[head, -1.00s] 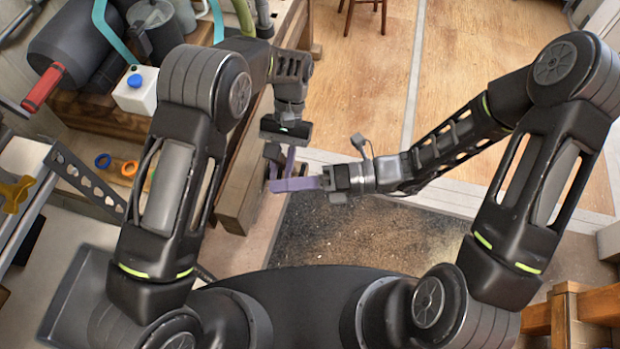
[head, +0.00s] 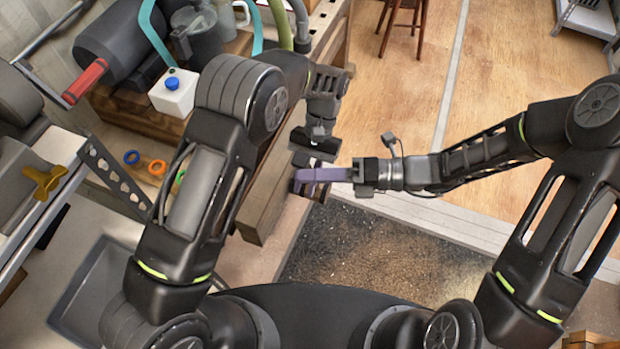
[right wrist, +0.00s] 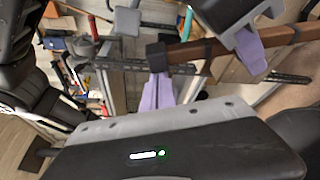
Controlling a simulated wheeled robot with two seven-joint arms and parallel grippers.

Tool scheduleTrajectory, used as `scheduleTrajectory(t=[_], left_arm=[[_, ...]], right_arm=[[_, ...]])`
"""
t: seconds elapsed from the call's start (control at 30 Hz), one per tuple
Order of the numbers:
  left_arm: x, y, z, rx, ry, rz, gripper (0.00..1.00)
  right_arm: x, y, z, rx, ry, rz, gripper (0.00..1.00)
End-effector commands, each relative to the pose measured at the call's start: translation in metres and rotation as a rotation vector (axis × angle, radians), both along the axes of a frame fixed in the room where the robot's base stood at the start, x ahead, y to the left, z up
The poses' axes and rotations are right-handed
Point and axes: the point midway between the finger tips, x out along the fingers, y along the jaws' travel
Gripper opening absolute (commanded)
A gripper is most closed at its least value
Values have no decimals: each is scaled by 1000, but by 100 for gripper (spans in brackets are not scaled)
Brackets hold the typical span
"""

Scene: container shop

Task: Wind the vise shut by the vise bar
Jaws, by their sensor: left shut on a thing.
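My left gripper (head: 318,152) points down beside the end of the wooden workbench (head: 262,208). It is shut on what seems to be the vise bar, which its body mostly hides. A dark part, likely the vise (head: 300,160), shows just under it. My right gripper (head: 322,174) comes in from the right, its purple fingers level and close below the left one. A purple finger of the left gripper (right wrist: 250,52) crosses a brown bar-like piece (right wrist: 215,48) there. Jaw opening of the vise is hidden.
A white canister with a blue cap (head: 174,92) and a dark machine with a red grip (head: 85,80) stand at the upper left. A dark speckled mat (head: 370,255) lies on the floor in front. The wooden floor (head: 500,95) at upper right is mostly clear.

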Motion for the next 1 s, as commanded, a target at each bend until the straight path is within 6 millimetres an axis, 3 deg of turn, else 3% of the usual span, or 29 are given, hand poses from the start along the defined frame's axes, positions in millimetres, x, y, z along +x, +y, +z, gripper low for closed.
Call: scheduleTrajectory(t=[0.03,0.17,0.2,0.43,0.73,0.87,1.0], left_arm=[[-9,-4,-3,-3,25,-3,0],[-11,-3,-4,0,30,-2,0],[-11,-3,-4,0,30,-2,23],[-9,-2,-3,2,25,-1,42],[-4,-1,-1,-4,11,1,42],[17,-7,9,-50,-59,12,42],[71,-18,41,-158,-242,40,42]], right_arm=[[7,-2,1,1,-7,-18,0],[9,-3,2,0,-9,-22,0],[9,-3,1,0,-9,-22,0],[7,-2,1,-1,-6,-17,0],[5,-2,1,0,-5,-13,0],[5,-2,1,-1,-5,-13,0],[4,-2,1,-1,-4,-12,0]])
